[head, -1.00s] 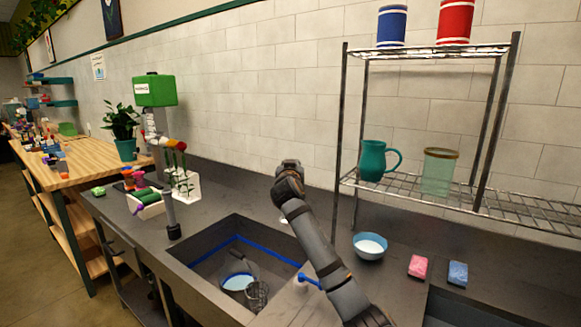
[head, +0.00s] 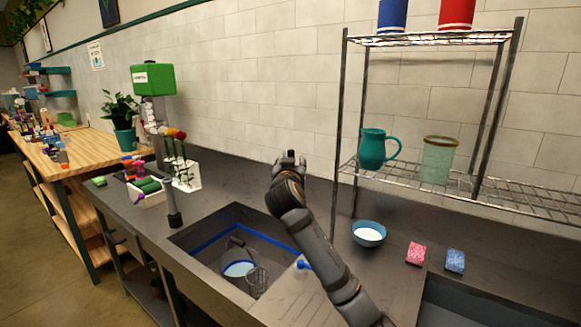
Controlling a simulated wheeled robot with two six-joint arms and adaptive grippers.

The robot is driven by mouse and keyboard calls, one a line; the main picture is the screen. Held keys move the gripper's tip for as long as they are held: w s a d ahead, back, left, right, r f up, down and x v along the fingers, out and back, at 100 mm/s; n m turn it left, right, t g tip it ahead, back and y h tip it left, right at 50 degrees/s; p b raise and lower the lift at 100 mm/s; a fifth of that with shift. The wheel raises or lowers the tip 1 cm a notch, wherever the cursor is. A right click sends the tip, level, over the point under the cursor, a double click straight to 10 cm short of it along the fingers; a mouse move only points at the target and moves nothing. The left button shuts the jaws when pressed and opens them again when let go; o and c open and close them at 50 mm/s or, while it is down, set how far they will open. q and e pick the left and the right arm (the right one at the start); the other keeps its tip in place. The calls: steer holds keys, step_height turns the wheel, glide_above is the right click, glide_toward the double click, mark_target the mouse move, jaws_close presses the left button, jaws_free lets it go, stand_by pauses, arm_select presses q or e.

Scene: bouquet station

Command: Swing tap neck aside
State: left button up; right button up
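No tap neck can be clearly made out; my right arm covers the counter at the sink's right edge. A small blue part (head: 303,264) shows just left of this arm above the sink's right rim; I cannot tell whether it belongs to the tap. The dark sink (head: 205,237) has a blue line around its inside and holds a bucket (head: 238,258) and a wire basket (head: 258,282). My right gripper (head: 290,158) points away toward the tiled wall, beyond the sink's right side; nothing shows in it, and its finger gap is unclear. My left gripper is out of view.
A wire shelf (head: 400,177) stands right of my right arm, holding a teal jug (head: 373,149) and a glass jar (head: 438,160). A blue bowl (head: 369,234), a pink sponge (head: 415,253) and a blue sponge (head: 455,261) lie below. A post (head: 171,195) stands at the sink's left.

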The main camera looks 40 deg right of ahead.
steer(key=v, duration=0.3)
steer(key=shift+s+a, duration=0.2)
stand_by(0.3)
